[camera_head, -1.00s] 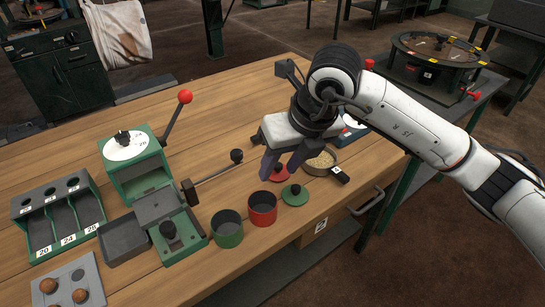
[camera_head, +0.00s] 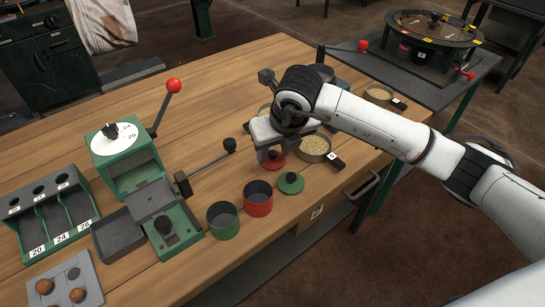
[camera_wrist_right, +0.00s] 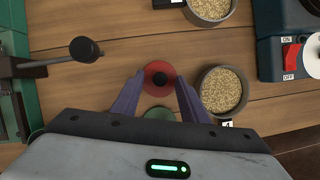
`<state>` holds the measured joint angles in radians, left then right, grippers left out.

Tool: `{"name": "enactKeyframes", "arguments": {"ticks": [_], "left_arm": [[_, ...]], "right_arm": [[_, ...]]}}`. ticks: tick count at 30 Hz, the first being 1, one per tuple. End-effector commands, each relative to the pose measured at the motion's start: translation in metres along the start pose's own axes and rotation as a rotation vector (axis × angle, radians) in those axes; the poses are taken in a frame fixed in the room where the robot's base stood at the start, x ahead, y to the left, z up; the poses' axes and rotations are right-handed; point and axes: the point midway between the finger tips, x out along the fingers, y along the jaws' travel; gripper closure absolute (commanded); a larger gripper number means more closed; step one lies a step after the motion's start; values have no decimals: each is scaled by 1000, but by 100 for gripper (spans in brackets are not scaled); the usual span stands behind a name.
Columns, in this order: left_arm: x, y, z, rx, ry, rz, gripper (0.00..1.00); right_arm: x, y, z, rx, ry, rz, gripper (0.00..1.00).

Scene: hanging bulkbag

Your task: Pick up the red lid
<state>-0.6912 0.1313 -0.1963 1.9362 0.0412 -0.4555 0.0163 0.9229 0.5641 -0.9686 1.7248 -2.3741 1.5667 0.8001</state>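The red lid (camera_head: 275,161) lies flat on the wooden table, with a dark knob on top. In the right wrist view the red lid (camera_wrist_right: 159,78) sits between the two purple fingers. My right gripper (camera_head: 271,153) is above it, fingers pointing down and spread apart; in the wrist view the open gripper (camera_wrist_right: 158,88) has one finger on either side of the lid. I cannot tell whether the fingers touch it. My left gripper is not in view.
A green lid (camera_head: 291,183), a red canister (camera_head: 258,198) and a green canister (camera_head: 223,220) stand close in front. A bowl of grain (camera_head: 313,148) is just right of the lid. A lever with a black knob (camera_head: 229,145) is to the left.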

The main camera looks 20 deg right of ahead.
Motion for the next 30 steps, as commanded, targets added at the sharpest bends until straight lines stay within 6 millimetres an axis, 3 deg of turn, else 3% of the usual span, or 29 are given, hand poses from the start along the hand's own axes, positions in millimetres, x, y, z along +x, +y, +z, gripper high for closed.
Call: {"name": "enactKeyframes", "arguments": {"ticks": [7,14,23,30], "left_arm": [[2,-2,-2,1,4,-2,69],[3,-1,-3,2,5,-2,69],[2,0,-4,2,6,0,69],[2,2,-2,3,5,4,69]], "right_arm": [[2,0,0,-1,-1,1,60],[2,0,0,-1,-1,1,99],[-1,0,2,0,-2,1,100],[-35,0,17,0,-8,1,100]]}}
